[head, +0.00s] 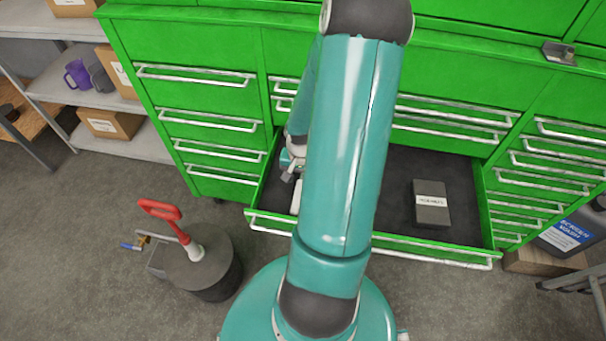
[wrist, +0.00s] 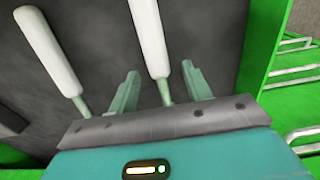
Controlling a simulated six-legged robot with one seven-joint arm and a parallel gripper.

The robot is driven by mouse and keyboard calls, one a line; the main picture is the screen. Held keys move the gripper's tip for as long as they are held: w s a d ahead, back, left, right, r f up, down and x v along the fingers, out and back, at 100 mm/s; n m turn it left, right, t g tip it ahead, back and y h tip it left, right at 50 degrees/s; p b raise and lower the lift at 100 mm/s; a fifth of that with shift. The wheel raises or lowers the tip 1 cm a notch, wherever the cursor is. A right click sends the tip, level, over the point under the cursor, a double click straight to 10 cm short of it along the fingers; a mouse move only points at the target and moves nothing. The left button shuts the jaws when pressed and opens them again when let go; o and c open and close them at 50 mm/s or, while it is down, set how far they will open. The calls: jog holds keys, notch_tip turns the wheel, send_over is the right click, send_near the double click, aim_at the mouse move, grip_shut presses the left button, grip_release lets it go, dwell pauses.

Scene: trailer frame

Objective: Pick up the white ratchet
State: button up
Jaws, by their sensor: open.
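Two white-handled tools lie in the dark-lined open drawer in the wrist view. One white handle (wrist: 149,38) runs down between my fingers, and its thin greenish shaft passes behind the gripper body. The other white handle (wrist: 46,48) lies to the left, outside the fingers. The tool heads are hidden, so I cannot tell which one is the ratchet. My gripper (wrist: 161,80) is open, with one finger on each side of the middle tool; contact is not clear. In the head view my gripper (head: 290,167) is over the drawer's left part, beside a partly hidden white piece (head: 297,196).
The open drawer (head: 420,258) belongs to a green cabinet (head: 190,45). A dark box with a white label (head: 431,212) lies in its right part. A dark bucket with a red-handled tool (head: 215,275) stands on the floor at left. Shelves (head: 50,90) are farther left.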

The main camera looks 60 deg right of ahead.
jog(key=shift+f, duration=0.2)
grip_shut()
jog(key=shift+w+r, duration=0.1)
jog(key=shift+r, duration=0.1)
